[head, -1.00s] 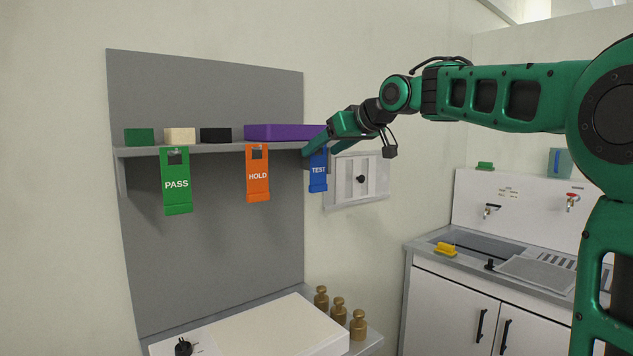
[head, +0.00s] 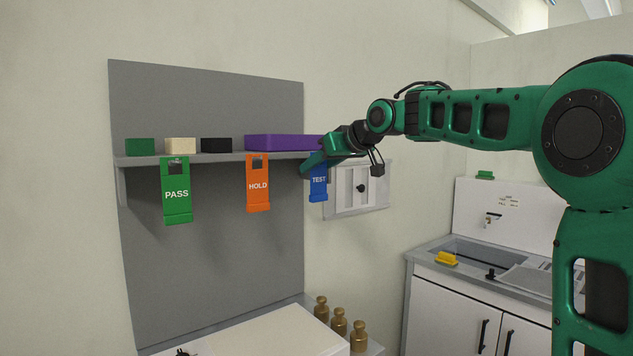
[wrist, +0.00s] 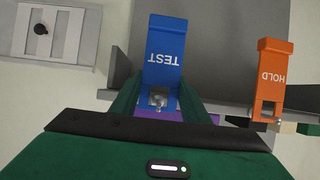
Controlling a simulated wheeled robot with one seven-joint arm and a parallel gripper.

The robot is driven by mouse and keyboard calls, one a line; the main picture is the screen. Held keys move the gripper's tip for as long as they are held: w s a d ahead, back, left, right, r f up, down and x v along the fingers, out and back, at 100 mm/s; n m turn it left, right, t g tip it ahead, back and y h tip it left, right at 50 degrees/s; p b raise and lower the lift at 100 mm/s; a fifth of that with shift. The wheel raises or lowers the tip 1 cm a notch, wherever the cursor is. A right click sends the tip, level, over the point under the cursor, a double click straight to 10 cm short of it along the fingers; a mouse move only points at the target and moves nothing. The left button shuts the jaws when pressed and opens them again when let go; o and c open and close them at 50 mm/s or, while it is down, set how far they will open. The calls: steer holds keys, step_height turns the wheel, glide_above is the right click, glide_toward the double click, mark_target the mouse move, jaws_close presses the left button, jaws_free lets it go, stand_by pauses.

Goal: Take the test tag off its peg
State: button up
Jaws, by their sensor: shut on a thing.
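The blue test tag (head: 319,184) hangs at the right end of the shelf in the head view, its upper part hidden behind my gripper (head: 308,168). In the wrist view the blue tag (wrist: 166,47) sits between the two fingers of my gripper (wrist: 158,95), with its lettering upside down. The fingers are shut on its upper part. A metal peg (wrist: 158,99) shows at the tag's top opening; I cannot tell whether the tag is clear of it.
The orange HOLD tag (head: 258,185) and green PASS tag (head: 176,193) hang to the left along the shelf (head: 220,158). A purple block (head: 282,142) and smaller blocks lie on top. A wall switch panel (head: 358,187) is close on the right. Brass weights (head: 339,322) stand below.

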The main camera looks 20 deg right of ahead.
steer(key=shift+r, duration=0.15)
steer(key=shift+r, duration=0.2)
steer(key=s+d, duration=0.3)
steer(key=s, duration=0.5)
steer(key=s+d, duration=0.4)
steer(key=s, duration=0.4)
steer(key=shift+s, duration=0.35)
